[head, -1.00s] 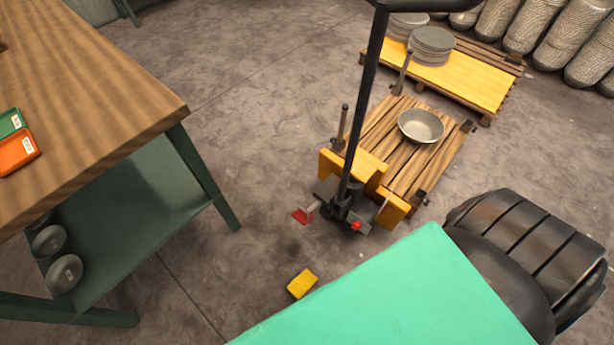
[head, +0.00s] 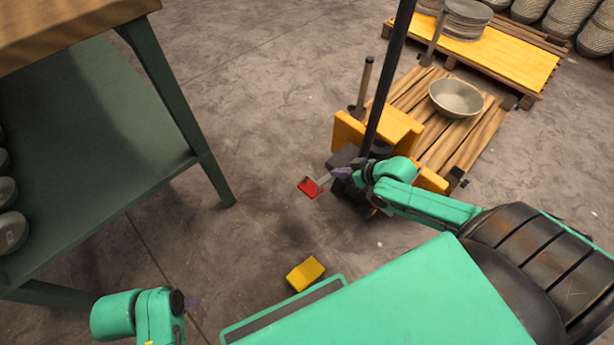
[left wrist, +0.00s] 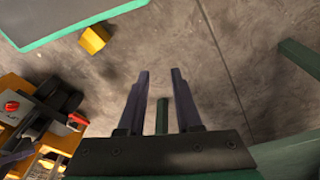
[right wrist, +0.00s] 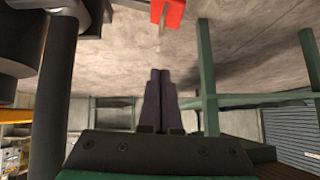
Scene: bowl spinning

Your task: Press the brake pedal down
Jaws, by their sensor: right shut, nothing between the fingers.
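A red pedal (head: 310,188) sticks out to the left on a grey lever at the base of the pallet jack (head: 350,158). It also shows at the top of the right wrist view (right wrist: 172,12) and at the left of the left wrist view (left wrist: 78,118). My right gripper (head: 341,173) is shut and empty, close to the pedal's right side in the head view; I cannot tell whether they touch. A second red part (left wrist: 12,106) shows on the jack; my right arm hides it in the head view. My left gripper (head: 192,302) is open and empty, low over the floor.
A yellow block (head: 305,273) lies on the floor in front of the jack. A workbench (head: 90,150) with a lower shelf stands at left. A bowl (head: 456,98) sits on the wooden pallet behind the jack. Floor between bench and jack is clear.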

